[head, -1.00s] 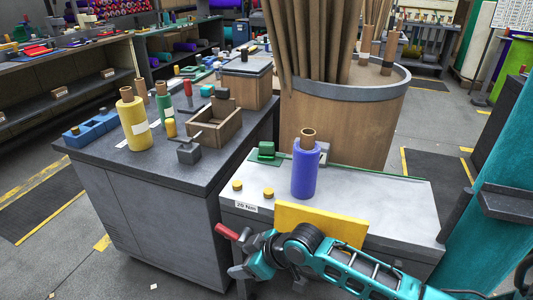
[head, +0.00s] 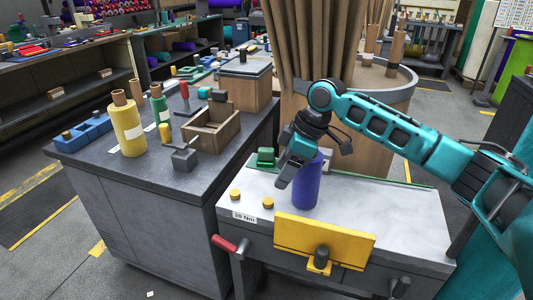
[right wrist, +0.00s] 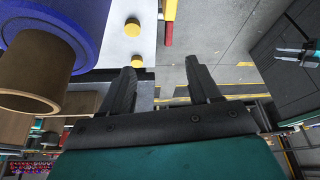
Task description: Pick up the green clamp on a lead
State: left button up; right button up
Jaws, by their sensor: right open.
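The green clamp (head: 266,157) sits near the back left corner of the pale-topped bench (head: 390,212). A thin green line, perhaps its lead, runs along the bench's back edge. My right gripper (head: 284,181) is above the bench, in front of the clamp and just left of the blue felt roll (head: 306,187), partly covering the roll. Its fingers are apart and empty in the right wrist view (right wrist: 165,84). The blue roll (right wrist: 85,22) with its brown core fills the left there; the clamp does not show in that view.
Two yellow knobs (head: 235,194) stand at the bench's front left. A yellow panel (head: 325,240) is on its front, with a red-ended handle (head: 224,243) beside it. A dark bench (head: 110,170) with rolls and a wooden box (head: 211,127) stands left. A bin of brown rolls stands behind.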

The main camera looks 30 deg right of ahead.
aim_at(266, 159)
jog(key=i+l, duration=0.65)
jog(key=i, duration=0.05)
